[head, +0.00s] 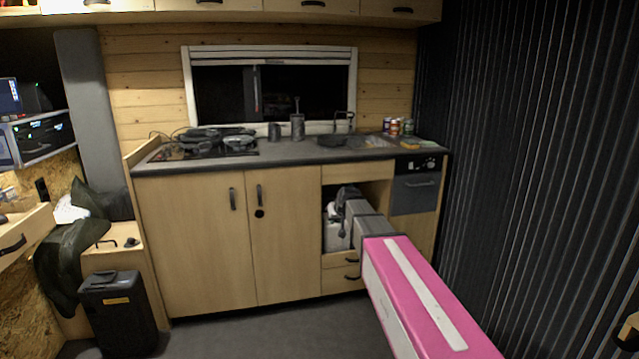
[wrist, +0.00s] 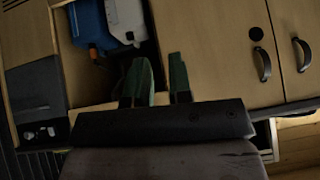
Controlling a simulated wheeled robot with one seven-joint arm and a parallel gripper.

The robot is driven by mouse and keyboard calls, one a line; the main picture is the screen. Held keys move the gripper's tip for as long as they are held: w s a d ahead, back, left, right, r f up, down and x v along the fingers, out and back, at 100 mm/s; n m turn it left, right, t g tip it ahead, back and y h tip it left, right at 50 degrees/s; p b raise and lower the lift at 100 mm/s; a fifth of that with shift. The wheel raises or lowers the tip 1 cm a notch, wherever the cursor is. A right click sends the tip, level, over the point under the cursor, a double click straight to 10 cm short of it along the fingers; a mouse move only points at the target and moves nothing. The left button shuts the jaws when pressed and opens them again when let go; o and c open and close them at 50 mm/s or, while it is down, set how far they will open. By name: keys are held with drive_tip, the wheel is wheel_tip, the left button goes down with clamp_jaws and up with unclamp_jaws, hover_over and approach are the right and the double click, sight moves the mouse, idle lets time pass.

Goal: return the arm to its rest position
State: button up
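My arm reaches out from the lower right of the head view, a pink and white link with grey links beyond it. My gripper (head: 346,196) is at its far end, in front of the open compartment of the kitchen cabinet. In the wrist view its two dark green fingers (wrist: 162,78) stand apart with a gap between them. I see nothing held in the gap. The fingertips point toward the cabinet front; I cannot tell whether they are inside the compartment.
Blue and white containers (wrist: 107,22) stand in the open compartment, close to my gripper. The worktop (head: 290,150) is above, with a hob (head: 210,143) on its left. A black bin (head: 118,312) stands at lower left. The grey floor (head: 270,335) before the cabinets is clear.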

drive_tip(key=s+d+f+m+g+h, duration=0.1)
drive_tip(key=s+d+f, duration=0.3)
drive_tip(key=s, duration=0.6)
drive_tip(key=s+d+f+g+h, duration=0.1)
drive_tip(key=s+d+f+g, duration=0.2)
drive_tip(key=s+f, duration=0.5)
drive_tip(key=s+d+f+m+g, duration=0.1)
drive_tip(key=s+d+f+g, duration=0.2)
drive_tip(key=s, duration=1.1)
wheel_tip(320, 180, down, 3)
drive_tip(key=d, duration=0.2)
drive_tip(key=shift+d+m+h, duration=0.3)
drive_tip(key=shift+h, duration=0.1)
drive_tip(key=shift+r, duration=0.1)
